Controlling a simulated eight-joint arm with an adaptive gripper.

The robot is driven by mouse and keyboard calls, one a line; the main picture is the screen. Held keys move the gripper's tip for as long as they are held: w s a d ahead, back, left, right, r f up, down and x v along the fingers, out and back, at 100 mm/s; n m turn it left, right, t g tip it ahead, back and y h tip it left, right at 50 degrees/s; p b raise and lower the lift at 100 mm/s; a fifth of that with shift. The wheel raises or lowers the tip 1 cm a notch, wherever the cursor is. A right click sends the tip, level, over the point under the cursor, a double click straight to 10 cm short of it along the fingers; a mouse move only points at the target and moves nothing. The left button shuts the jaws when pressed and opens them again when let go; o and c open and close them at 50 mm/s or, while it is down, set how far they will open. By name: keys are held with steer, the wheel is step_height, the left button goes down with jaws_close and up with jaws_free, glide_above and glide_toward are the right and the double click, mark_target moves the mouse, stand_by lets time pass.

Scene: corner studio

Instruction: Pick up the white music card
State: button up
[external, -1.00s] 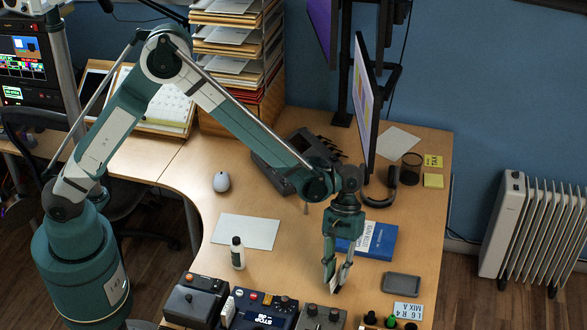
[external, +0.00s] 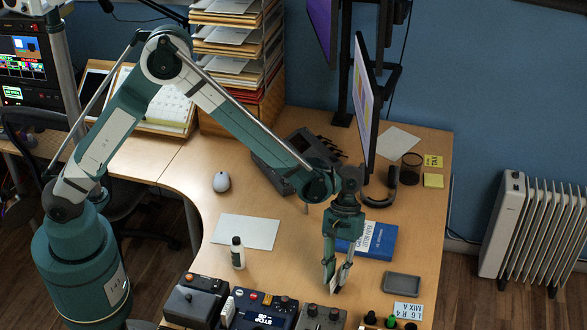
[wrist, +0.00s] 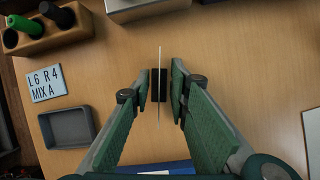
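My gripper (external: 334,286) points down over the desk in the external view. In the wrist view its two green fingers (wrist: 158,97) are apart. Between them is a thin whitish upright edge (wrist: 159,56), which looks like a card seen edge-on, with a small black block (wrist: 163,86) at its middle, perhaps a stand. A gap shows between it and each finger. I cannot read its face, and I cannot make it out clearly in the external view. A white card lettered "L6 R4 MIX A" (wrist: 47,84) lies to the left; it also shows in the external view (external: 408,311).
A grey tray (wrist: 68,128) lies left of my gripper. A blue book (external: 378,241) lies behind it, and control boxes (external: 258,309) stand in front. A monitor (external: 364,105) stands behind.

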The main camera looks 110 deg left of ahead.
mark_target(337, 272)
steer(key=shift+f, duration=0.1)
stand_by(0.5)
jaws_close()
steer(key=shift+r+p, duration=1.1)
steer(key=shift+r, duration=4.15)
